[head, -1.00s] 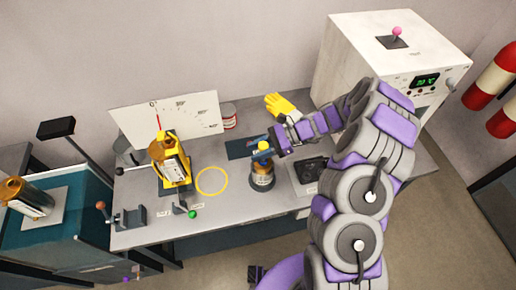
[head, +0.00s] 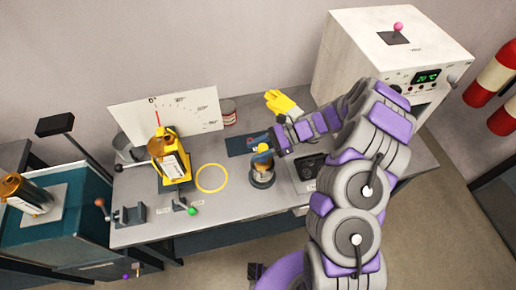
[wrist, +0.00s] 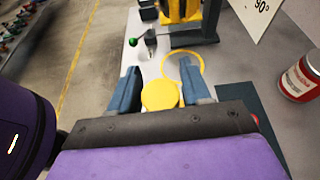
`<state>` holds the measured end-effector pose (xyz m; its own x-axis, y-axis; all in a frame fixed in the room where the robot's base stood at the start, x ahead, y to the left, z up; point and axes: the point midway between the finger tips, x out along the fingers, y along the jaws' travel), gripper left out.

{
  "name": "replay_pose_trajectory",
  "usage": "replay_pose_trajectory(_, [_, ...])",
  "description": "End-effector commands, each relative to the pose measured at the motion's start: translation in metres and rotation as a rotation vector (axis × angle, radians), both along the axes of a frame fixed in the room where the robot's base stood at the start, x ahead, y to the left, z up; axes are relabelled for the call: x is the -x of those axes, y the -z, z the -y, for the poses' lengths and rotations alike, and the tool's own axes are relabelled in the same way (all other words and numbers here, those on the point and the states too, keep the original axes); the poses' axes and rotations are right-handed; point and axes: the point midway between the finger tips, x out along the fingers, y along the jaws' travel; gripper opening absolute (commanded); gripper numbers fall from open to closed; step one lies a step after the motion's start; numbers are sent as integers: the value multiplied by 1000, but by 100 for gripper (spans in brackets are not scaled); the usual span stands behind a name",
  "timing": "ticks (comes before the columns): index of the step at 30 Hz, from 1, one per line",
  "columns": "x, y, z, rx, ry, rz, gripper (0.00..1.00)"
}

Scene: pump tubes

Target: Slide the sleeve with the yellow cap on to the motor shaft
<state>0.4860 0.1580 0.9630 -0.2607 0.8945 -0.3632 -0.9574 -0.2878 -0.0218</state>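The yellow cap (head: 263,148) tops the sleeve, whose copper-brown side (head: 262,161) shows below it in the head view. The sleeve stands roughly upright over a dark round base (head: 262,179) on the bench. The motor shaft is hidden, so I cannot tell how far the sleeve covers it. My gripper (wrist: 160,88) has one blue finger on each side of the yellow cap (wrist: 160,96) in the wrist view.
A yellow ring mark (head: 212,178) lies on the bench left of the sleeve. A yellow motor stand (head: 176,168) and angle board (head: 185,111) are farther left. A yellow glove (head: 282,103) and red-white can (head: 229,113) are behind. A white control box (head: 352,60) stands right.

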Motion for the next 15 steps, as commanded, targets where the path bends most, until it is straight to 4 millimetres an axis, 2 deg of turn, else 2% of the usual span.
replay_pose_trajectory(1, [0,0,0,0,0,0,52])
replay_pose_trajectory(6, [0,0,0,0,0,0,69])
replay_pose_trajectory(15, [-1,-1,2,1,1,1,69])
